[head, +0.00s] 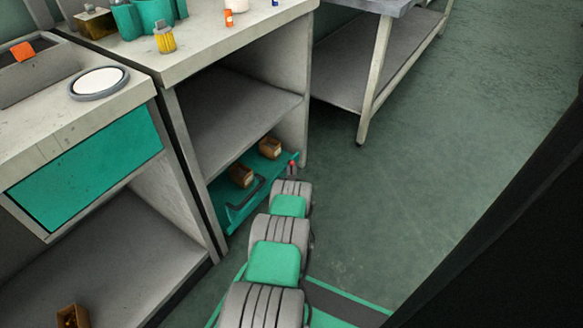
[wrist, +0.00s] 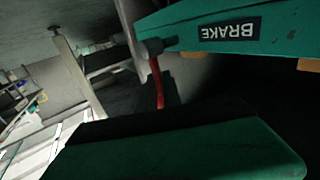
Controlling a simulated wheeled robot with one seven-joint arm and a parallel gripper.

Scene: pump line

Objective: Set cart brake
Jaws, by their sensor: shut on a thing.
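A low teal cart (head: 233,217) stands under the workbench, at floor level. In the wrist view its teal side (wrist: 200,18) carries a black label reading BRAKE (wrist: 229,29), upside down. A red brake lever (wrist: 156,82) hangs from a grey pivot beside the label; its red end shows at the cart's right corner in the head view (head: 293,162). My gripper (head: 292,171) is at that corner, shut on the red lever. The fingertips are mostly hidden by my own wrist in the head view and dark in the wrist view.
Small brown boxes (head: 241,176) sit on the cart. The workbench (head: 235,45) with its shelf (head: 232,120) is close above, and its right side panel is near my gripper. A metal table (head: 372,75) stands at the back right. The green floor (head: 400,180) to the right is clear.

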